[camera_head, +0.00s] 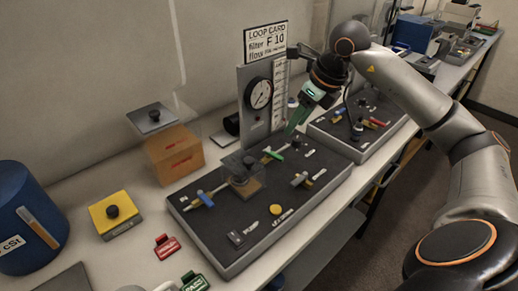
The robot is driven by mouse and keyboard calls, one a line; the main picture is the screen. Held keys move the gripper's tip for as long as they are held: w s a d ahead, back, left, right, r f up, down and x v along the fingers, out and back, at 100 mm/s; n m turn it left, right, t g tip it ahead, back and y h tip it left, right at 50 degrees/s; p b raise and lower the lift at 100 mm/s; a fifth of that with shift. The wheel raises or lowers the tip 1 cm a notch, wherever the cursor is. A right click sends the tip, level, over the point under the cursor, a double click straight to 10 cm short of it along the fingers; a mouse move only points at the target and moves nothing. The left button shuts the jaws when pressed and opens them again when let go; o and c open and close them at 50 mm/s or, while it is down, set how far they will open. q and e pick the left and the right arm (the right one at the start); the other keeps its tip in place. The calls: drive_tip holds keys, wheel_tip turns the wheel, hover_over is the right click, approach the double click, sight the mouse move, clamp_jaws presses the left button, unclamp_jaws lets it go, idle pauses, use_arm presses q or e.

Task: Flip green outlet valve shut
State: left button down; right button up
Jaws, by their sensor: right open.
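A dark panel board (226,255) lies on the bench with several small valves on it. The green-handled valve (272,153) sits near the board's back edge, right of a clear block. Its handle appears to lie slantwise across the fitting; I cannot tell its exact setting. My right gripper (292,129) comes down from the upper right, open and empty, above and slightly behind the green valve. Its fingertips are small and dark, and I cannot tell if they touch anything. My left gripper is not in view.
A gauge (260,93) on an upright plate stands just left of my right gripper. A blue-handled valve (205,198) and a yellow button (276,209) are on the board.

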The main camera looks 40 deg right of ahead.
sight(277, 155)
drive_tip(key=p+x, duration=0.1)
drive_tip(key=x, duration=1.1)
drive_tip(key=shift+d+f, duration=0.1)
drive_tip(key=shift+f, duration=0.15)
drive_tip(key=shift+c, duration=0.3)
clamp_jaws()
